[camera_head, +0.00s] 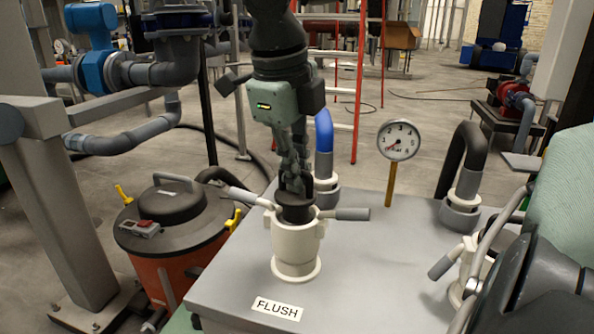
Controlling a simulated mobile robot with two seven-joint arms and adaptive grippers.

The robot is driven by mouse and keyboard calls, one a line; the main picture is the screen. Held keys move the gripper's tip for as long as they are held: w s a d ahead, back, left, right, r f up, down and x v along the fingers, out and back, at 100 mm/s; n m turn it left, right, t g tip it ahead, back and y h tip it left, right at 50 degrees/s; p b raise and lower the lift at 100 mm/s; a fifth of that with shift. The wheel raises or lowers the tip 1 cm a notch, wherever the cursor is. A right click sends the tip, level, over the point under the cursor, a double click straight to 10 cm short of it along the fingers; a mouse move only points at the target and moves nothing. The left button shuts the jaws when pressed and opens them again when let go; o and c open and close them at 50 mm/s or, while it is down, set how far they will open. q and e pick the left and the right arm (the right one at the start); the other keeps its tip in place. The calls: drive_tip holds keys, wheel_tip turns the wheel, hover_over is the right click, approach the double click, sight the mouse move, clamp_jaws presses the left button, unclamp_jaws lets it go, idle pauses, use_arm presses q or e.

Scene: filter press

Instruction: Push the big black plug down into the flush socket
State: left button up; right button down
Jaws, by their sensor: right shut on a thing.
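The big black plug (297,210) is upright in the mouth of the flush socket, its dark top standing above the rim. How deep its lower end sits is hidden inside the socket. The flush socket (296,252) is a cream-coloured coupling with a round base flange and two grey-tipped levers spread out to the sides. It stands on a grey table top behind a label reading FLUSH (278,308). My right gripper (295,188) reaches down from above and is shut on the plug's top. My left gripper is not in view.
A blue-ended pipe (324,135) stands close behind the socket, and a pressure gauge (398,140) on a stem to its right. A black hose (466,150) bends into a grey fitting further right. A second cream coupling (461,262) is at right. An orange-and-black vacuum (177,235) stands left.

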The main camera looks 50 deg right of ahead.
drive_tip(key=c, duration=1.6)
unclamp_jaws()
drive_tip(key=v, duration=1.2)
drive_tip(key=shift+d, duration=0.1)
